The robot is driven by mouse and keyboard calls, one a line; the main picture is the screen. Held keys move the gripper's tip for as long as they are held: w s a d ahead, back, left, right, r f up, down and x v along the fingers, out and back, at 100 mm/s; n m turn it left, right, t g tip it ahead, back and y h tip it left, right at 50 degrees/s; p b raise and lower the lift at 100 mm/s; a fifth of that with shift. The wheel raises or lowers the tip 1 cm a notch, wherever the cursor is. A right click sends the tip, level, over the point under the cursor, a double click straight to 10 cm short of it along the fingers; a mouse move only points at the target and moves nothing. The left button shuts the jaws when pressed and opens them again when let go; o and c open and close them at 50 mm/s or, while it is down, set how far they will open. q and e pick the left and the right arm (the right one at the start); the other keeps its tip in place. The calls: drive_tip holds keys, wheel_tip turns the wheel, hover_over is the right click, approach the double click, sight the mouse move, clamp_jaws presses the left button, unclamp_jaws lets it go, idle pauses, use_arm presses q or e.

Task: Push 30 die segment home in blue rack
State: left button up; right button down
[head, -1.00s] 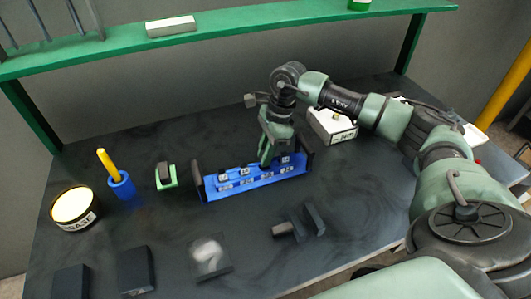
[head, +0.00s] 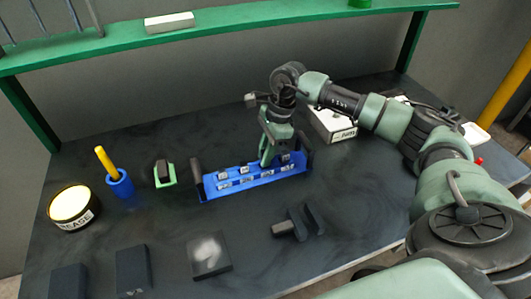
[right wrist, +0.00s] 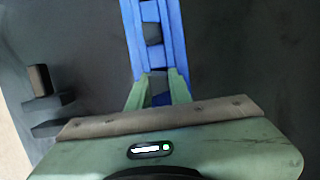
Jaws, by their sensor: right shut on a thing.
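The blue rack (head: 207,192) stands mid-table, with a dark upright plate at each end. It holds several dark die segments with white labels, too small to read, so I cannot pick out the 30 one by its number. My right gripper (head: 267,160) reaches down into the rack right of its middle. In the right wrist view, its green fingers (right wrist: 158,80) are shut on a dark die segment (right wrist: 159,87) in the blue rack channel (right wrist: 136,45). Whether the segment is fully seated is hidden. My left gripper is not in view.
A grease tin (head: 72,206), a blue cup (head: 121,187) with a yellow handle and a small green-based item (head: 164,174) stand at left. A white box (head: 331,124) is behind my right arm. Dark blocks (head: 133,270) and a dark tool (head: 299,221) lie in front.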

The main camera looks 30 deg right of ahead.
drive_tip(key=shift+f+b, duration=0.65)
drive_tip(key=shift+f, duration=0.15)
drive_tip(key=c, duration=1.2)
unclamp_jaws()
drive_tip(key=shift+s, duration=0.1)
drive_tip(key=b+v, duration=0.1)
drive_tip(key=v, duration=0.7)
drive_tip(key=shift+f, duration=0.1)
